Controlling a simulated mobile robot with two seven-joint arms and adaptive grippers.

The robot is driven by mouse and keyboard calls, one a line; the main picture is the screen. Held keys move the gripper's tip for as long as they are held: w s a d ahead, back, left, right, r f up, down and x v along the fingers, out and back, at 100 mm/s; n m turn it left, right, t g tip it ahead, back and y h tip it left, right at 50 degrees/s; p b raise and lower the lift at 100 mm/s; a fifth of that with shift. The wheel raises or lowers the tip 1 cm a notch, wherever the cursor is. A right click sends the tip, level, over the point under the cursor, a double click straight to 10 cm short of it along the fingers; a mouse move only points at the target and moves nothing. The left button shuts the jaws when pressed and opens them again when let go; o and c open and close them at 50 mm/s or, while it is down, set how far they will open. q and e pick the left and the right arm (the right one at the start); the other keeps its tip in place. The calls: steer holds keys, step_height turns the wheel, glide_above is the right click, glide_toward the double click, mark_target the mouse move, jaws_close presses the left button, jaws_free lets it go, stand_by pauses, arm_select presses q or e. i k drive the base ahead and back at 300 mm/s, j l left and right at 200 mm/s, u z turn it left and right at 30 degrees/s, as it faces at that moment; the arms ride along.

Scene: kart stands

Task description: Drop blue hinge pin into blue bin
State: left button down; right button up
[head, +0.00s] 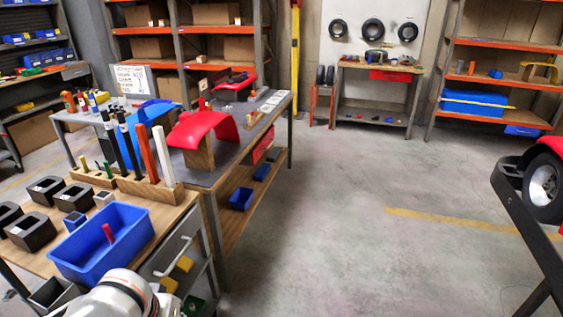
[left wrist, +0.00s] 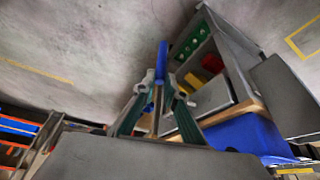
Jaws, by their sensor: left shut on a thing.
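The blue bin (head: 82,262) stands on the wooden top of a cart at the lower left of the head view. A red pin (head: 109,234) leans inside it. In the left wrist view my left gripper (left wrist: 158,88) is shut on the blue hinge pin (left wrist: 162,60), which sticks out beyond the fingertips. The blue bin (left wrist: 243,135) shows there to the right of the gripper, apart from the pin. In the head view the left gripper and the blue pin do not show; only a white arm part appears at the bottom. My right gripper is in neither view.
Several black boxes (head: 31,231) stand left of the bin. A wooden rack (head: 150,190) with tall red, white and black rods stands behind it. A grey table (head: 205,179) with a red fender (head: 204,129) lies beyond. The floor (head: 345,220) to the right is clear.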

mark_target(89, 259)
steer(key=i+l+u, duration=0.15)
steer(key=i+u, duration=0.2)
steer(key=i+l+u, duration=0.35)
steer(key=i+j, duration=0.05)
steer(key=i, duration=0.05)
